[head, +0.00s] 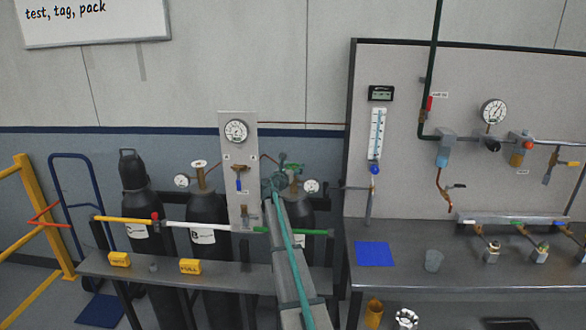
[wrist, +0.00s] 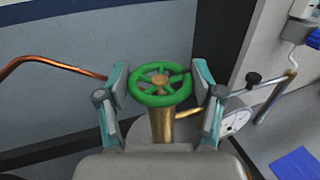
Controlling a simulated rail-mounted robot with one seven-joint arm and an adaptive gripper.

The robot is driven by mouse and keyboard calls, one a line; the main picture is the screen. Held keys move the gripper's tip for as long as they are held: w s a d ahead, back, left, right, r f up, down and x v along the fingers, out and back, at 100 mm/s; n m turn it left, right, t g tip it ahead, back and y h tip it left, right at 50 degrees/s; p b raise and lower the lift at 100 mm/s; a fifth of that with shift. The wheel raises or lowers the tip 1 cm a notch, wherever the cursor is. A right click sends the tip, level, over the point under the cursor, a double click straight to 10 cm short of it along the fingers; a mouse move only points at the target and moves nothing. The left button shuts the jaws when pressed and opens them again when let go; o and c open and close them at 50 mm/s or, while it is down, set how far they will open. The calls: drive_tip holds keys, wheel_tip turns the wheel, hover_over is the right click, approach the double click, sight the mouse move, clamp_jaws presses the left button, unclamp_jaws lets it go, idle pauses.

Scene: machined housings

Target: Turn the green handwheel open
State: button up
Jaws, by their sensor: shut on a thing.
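The green handwheel (wrist: 160,84) has a spoked rim and sits on a brass valve stem (wrist: 162,125) in the wrist view. My gripper (wrist: 162,82) has one teal-grey finger on each side of the rim and is shut on the wheel. In the head view the handwheel (head: 291,167) shows small on top of the right-hand dark cylinder (head: 300,218). My gripper (head: 276,184) reaches it there from the front, and my arm hides part of that cylinder. The wheel's underside and the exact finger contacts are hard to see.
A copper pipe (wrist: 50,64) runs left of the wheel, and a gauge (wrist: 236,122) sits close on its right. In the head view a grey panel (head: 238,190) with a gauge stands left of my gripper. A rail and a workbench (head: 400,240) with a blue mat (head: 374,254) lie nearby.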

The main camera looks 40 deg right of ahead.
drive_tip(key=shift+s+n+t+y, duration=0.15)
drive_tip(key=shift+n+t+y, duration=0.15)
drive_tip(key=shift+t, duration=0.1)
drive_tip(key=shift+s+d+n+t+y, duration=0.1)
drive_tip(key=shift+d+n+t+y, duration=0.05)
drive_tip(key=shift+n+t+y, duration=0.85)
drive_tip(key=shift+n+t+y+p, duration=0.45)
drive_tip(key=shift+n+t+y, duration=0.5)
drive_tip(key=shift+t, duration=0.25)
drive_tip(key=shift+n+t+y, duration=0.4)
drive_tip(key=shift+n+y, duration=0.05)
drive_tip(key=shift+y, duration=0.2)
drive_tip(key=shift+d+n+t+y+p, duration=0.1)
drive_tip(key=shift+n+t+y+p, duration=0.4)
drive_tip(key=shift+n+t+y, duration=0.45)
drive_tip(key=shift+d+y, duration=0.1)
drive_tip(key=shift+y, duration=0.45)
drive_tip(key=n+y+b, duration=0.1)
drive_tip(key=y, duration=0.1)
drive_tip(key=n+t+y+b, duration=0.1)
drive_tip(key=n+y, duration=0.1)
drive_tip(key=shift+d+f+y, duration=0.15)
drive_tip(key=shift+y, duration=0.15)
drive_tip(key=shift+n+y+b, duration=0.95)
drive_tip(key=shift+n+y, duration=0.1)
drive_tip(key=shift+y, duration=0.35)
drive_tip(key=shift+r+y, duration=0.2)
drive_tip(key=shift+y, duration=0.1)
